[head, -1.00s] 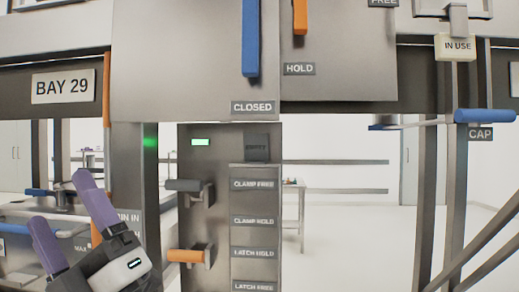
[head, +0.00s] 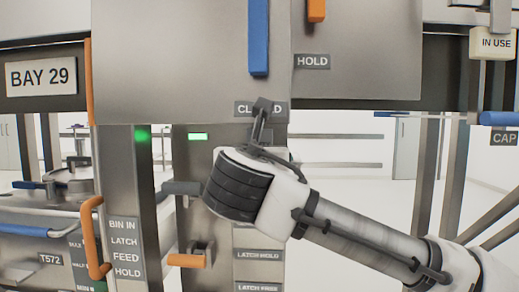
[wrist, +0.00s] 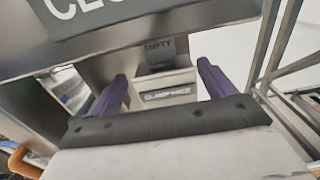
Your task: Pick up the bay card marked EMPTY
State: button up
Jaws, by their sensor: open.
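The dark grey bay card marked EMPTY (wrist: 158,48) shows in the wrist view, upright at the top of the panel with the CLAMP FREE label (wrist: 167,93) below it. My gripper (wrist: 162,76) is open, its two purple fingers pointing toward the card. The card appears between and beyond the fingertips, with nothing held. In the head view my arm hides the fingers and most or all of the card.
The metal panel with the CLOSED label (head: 244,108) overhangs close above my wrist. An orange lever (head: 188,259) and a grey lever (head: 181,188) stick out left of my arm. A card marked IN USE (head: 495,43) hangs at upper right. Open floor shows behind on the right.

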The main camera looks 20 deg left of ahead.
jog(key=p+x, duration=0.1)
jog(key=x, duration=0.3)
jog(key=p+x, duration=0.2)
jog(key=x, duration=0.2)
jog(key=p+x, duration=0.1)
jog(key=x, duration=0.3)
jog(key=shift+s+a+r, duration=0.1)
jog(key=shift+a+r, duration=0.05)
jog(key=shift+r, duration=0.25)
jog(key=shift+w+a+f, duration=0.1)
jog(key=shift+w+f, duration=0.05)
jog(key=shift+w, duration=0.25)
jog(key=c, duration=1.1)
